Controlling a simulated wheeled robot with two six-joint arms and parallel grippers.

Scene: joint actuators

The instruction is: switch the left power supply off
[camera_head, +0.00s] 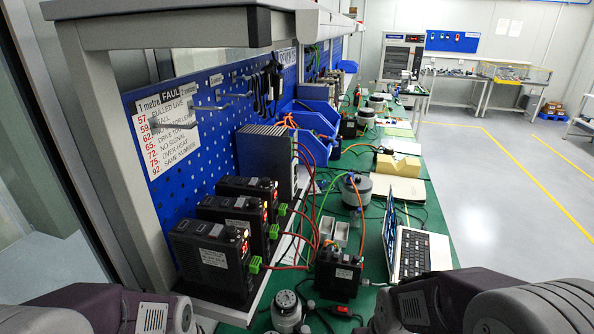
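Three black box units with red lit displays stand in a row on a shelf at the left of the bench: a near one (212,258), a middle one (235,222) and a far one (247,190). Behind them stands a grey finned metal box (266,155) with red wires at its front. I cannot tell for sure which of these is the left power supply, and no switch on them is clear. A small red part (340,311), perhaps a switch, lies at the bench's near end. Only links of my two arms show at the bottom corners; both grippers are out of view.
A green bench (436,222) carries an open laptop (411,250), a black drive unit (338,272), round motors (355,189) and loose cables. A blue pegboard (205,165) and an overhead shelf (165,29) bound the left. Open floor (510,225) lies right.

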